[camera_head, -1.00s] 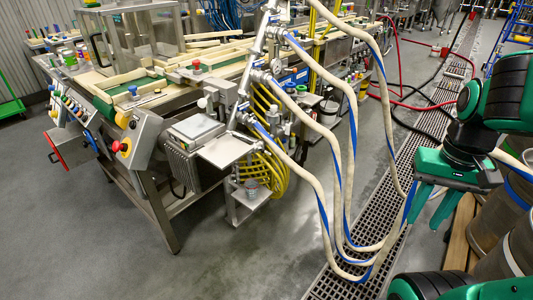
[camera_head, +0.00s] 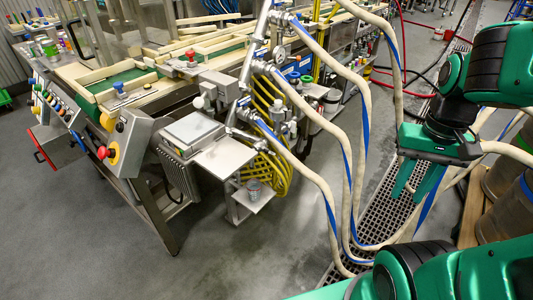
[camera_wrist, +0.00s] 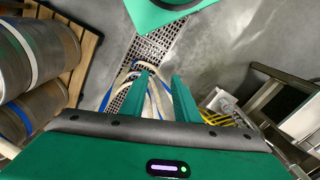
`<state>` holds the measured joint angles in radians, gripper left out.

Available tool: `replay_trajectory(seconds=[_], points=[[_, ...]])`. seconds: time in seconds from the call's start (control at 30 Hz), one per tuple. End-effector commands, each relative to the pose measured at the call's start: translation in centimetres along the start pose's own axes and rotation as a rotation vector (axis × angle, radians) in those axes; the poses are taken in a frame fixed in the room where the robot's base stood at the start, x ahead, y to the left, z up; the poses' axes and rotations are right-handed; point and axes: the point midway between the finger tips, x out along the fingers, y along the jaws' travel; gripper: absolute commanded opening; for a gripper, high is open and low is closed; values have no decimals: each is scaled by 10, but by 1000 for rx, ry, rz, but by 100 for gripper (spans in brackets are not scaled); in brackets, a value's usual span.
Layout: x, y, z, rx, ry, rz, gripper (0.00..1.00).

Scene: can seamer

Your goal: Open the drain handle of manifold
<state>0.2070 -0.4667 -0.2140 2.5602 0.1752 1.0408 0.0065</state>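The manifold (camera_head: 262,62) is a slanted steel pipe with valves, a round gauge and several pale hoses, at the upper middle of the head view by the canning machine. Small fittings and handles sit along it. I cannot tell for certain which is the drain handle, or its position. My gripper (camera_head: 411,194) hangs to the right of the manifold, well apart from it, with the hoses between. In the wrist view my gripper (camera_wrist: 160,78) shows two green fingers with a gap between them. It is open and empty.
Pale hoses (camera_head: 348,180) with blue stripes loop down to the floor grate (camera_head: 385,205). The machine's steel platform (camera_head: 226,156) juts out below the manifold. The grey floor in front of the machine is clear.

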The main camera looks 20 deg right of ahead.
Motion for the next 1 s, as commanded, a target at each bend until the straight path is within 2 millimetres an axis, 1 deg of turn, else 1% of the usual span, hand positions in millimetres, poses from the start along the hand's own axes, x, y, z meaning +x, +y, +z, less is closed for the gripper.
replay_trajectory(seconds=[0.03,0.07,0.1,0.17,0.27,0.37,0.5,0.57,0.7,0.8,1.0], points=[[0,0,0,0,0,0,28],[-3,4,7,-2,7,-4,28],[-4,5,8,-2,11,-6,28],[-2,3,4,-5,8,-3,28],[5,-5,-11,-17,0,5,28],[18,-16,-31,-36,-12,4,28],[43,-36,-62,-65,-34,-18,28],[56,-46,-74,-77,-45,-35,28],[89,-70,-98,-97,-74,-92,28],[114,-89,-112,-103,-96,-147,28],[164,-129,-133,-93,-144,-287,28]])
